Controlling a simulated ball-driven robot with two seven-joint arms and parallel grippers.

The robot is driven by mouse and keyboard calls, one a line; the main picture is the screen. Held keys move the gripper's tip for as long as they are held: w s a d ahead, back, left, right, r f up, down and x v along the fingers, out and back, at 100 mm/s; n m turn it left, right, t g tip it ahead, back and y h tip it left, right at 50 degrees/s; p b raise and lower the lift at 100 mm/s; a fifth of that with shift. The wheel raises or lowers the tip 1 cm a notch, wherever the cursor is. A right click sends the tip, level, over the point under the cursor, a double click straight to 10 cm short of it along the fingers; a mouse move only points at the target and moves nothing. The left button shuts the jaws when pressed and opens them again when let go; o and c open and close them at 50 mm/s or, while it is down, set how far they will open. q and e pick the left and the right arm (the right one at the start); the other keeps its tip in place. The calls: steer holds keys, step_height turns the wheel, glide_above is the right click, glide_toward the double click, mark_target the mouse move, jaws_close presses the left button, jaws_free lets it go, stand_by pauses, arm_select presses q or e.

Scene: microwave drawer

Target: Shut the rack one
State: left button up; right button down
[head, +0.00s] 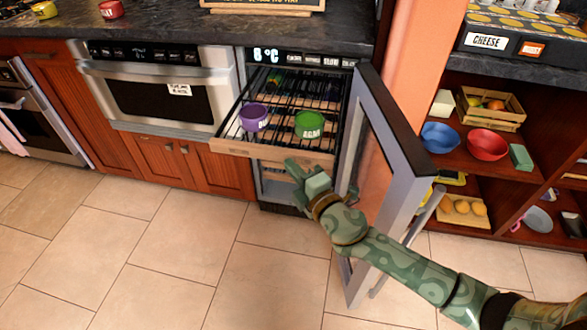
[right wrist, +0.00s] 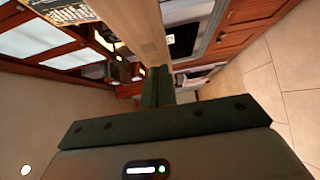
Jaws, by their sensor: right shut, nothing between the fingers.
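In the head view the wine cooler's door (head: 382,165) stands open toward the right. Its wooden-fronted rack (head: 272,152) is pulled out and carries a purple cup (head: 253,117) and a green cup (head: 309,124). My right gripper (head: 292,165) is shut and empty, its tips at the lower edge of the rack's front; I cannot tell whether they touch. In the right wrist view the shut fingers (right wrist: 158,82) point at the pale wooden rack front (right wrist: 140,25). My left gripper is not in view.
A steel microwave drawer (head: 160,95) is left of the cooler, above wooden cabinets (head: 180,160). Open shelves with bowls (head: 487,144) and a crate (head: 490,108) stand to the right. The tiled floor (head: 170,260) in front is clear. The open door stands close beside my right arm.

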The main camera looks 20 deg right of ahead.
mark_target(305, 162)
steer(key=w+d, duration=0.1)
steer(key=w+d+b, duration=0.1)
steer(key=w, duration=0.1)
steer(key=shift+w+d+f, duration=0.1)
steer(key=shift+w+d, duration=0.05)
steer(key=shift+w, duration=0.05)
steer(key=shift+w+d, duration=0.2)
steer(key=shift+w, duration=0.1)
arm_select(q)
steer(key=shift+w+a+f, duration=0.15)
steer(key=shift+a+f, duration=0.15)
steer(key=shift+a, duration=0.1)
